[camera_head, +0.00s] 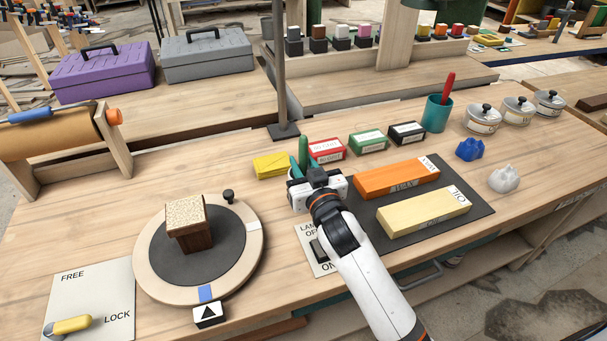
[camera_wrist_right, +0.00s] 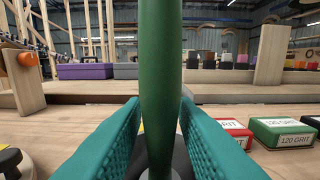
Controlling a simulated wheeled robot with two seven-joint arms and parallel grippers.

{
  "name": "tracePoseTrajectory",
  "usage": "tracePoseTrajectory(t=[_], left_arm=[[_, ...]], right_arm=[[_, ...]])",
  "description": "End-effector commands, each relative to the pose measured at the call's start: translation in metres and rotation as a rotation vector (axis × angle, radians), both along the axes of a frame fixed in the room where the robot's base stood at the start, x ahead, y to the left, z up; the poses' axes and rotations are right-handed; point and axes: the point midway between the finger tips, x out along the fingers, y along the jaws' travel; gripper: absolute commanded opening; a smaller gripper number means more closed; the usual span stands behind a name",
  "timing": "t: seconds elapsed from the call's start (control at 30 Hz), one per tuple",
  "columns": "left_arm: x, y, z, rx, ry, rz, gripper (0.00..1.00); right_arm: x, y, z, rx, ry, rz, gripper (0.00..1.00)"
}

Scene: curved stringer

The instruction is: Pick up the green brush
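The green brush shows as an upright dark green handle (camera_head: 303,152) among the blocks near the table's middle. In the right wrist view the handle (camera_wrist_right: 160,70) rises through the centre and narrows lower down. The brush's lower end is hidden. My right gripper (camera_head: 305,168) is at the handle, with one teal finger on either side. In the wrist view, the fingertips (camera_wrist_right: 160,110) lie close along both handle edges. I cannot tell whether they press on it. My left gripper is not in view.
A yellow block (camera_head: 271,165) lies left of the handle; red (camera_head: 327,150), green (camera_head: 368,142) and black (camera_head: 407,133) boxes sit to the right. An orange block (camera_head: 397,179) and a cream block (camera_head: 424,212) lie on a dark mat. A turntable (camera_head: 148,262) carries a wooden block (camera_head: 190,232).

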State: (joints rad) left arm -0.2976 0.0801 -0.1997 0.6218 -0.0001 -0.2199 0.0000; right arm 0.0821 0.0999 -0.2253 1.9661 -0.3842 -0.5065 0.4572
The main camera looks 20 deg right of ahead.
Motion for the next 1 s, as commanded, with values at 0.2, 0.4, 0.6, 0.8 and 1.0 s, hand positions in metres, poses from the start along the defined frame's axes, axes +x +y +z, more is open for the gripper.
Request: tracePoseTrajectory(t=[0.2, 0.4, 0.6, 0.8, 1.0], left_arm=[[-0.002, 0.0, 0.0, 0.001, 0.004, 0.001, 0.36], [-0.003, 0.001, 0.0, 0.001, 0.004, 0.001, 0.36], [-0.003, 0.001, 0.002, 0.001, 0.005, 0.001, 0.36], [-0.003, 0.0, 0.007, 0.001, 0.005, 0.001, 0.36], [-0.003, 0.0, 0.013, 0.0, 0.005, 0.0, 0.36]], right_arm=[[0.0, 0.0, 0.0, 0.0, 0.0, 0.0, 0.0], [0.0, 0.0, 0.001, 0.0, -0.001, 0.0, 0.0], [0.0, 0.0, 0.012, 0.001, -0.004, 0.0, 0.0], [0.0, 0.0, 0.044, 0.001, -0.006, 0.001, 0.0], [0.0, 0.0, 0.089, 0.0, -0.007, 0.001, 0.0]])
